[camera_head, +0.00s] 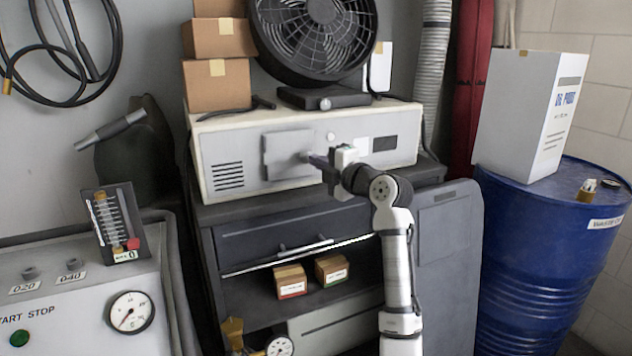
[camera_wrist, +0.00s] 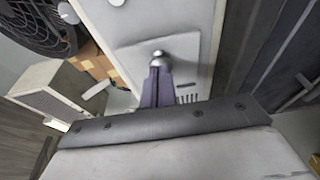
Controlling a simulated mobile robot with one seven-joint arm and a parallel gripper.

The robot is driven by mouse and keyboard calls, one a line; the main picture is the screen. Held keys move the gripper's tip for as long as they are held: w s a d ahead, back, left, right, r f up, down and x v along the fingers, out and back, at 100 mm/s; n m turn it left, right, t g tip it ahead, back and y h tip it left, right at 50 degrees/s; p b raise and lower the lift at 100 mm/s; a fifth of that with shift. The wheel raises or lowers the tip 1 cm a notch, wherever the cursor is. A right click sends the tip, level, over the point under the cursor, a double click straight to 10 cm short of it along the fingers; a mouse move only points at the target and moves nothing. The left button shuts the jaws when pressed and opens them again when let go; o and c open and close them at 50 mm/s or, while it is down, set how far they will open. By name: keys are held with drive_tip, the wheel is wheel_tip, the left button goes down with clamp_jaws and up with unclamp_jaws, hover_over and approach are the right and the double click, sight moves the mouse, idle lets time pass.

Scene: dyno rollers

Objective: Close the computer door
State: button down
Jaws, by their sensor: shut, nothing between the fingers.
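The computer (camera_head: 232,150) is a wide, pale box on top of a dark cabinet. Its small grey door (camera_head: 281,152) is on the front face, left of middle. The door also shows in the wrist view (camera_wrist: 135,62), with a round metal knob (camera_wrist: 160,54). In the head view the panel appears slightly off the front face, but how far is hard to tell. My gripper (camera_head: 312,158) is shut and empty in front of the door's right side. In the wrist view its dark fingers (camera_wrist: 157,72) reach up to the knob; whether they touch is unclear.
A black fan (camera_head: 312,35) and cardboard boxes (camera_head: 217,85) stand on the computer. Below, the dark cabinet (camera_head: 300,222) has an open shelf with two small boxes; a grey panel (camera_head: 447,260) stands at its right. A blue barrel (camera_head: 530,235) is at far right.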

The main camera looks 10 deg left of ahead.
drive_tip(key=shift+w+r+b, duration=0.1)
drive_tip(key=shift+w+b, duration=0.45)
drive_tip(key=shift+w, duration=0.25)
drive_tip(key=shift+a, duration=0.1)
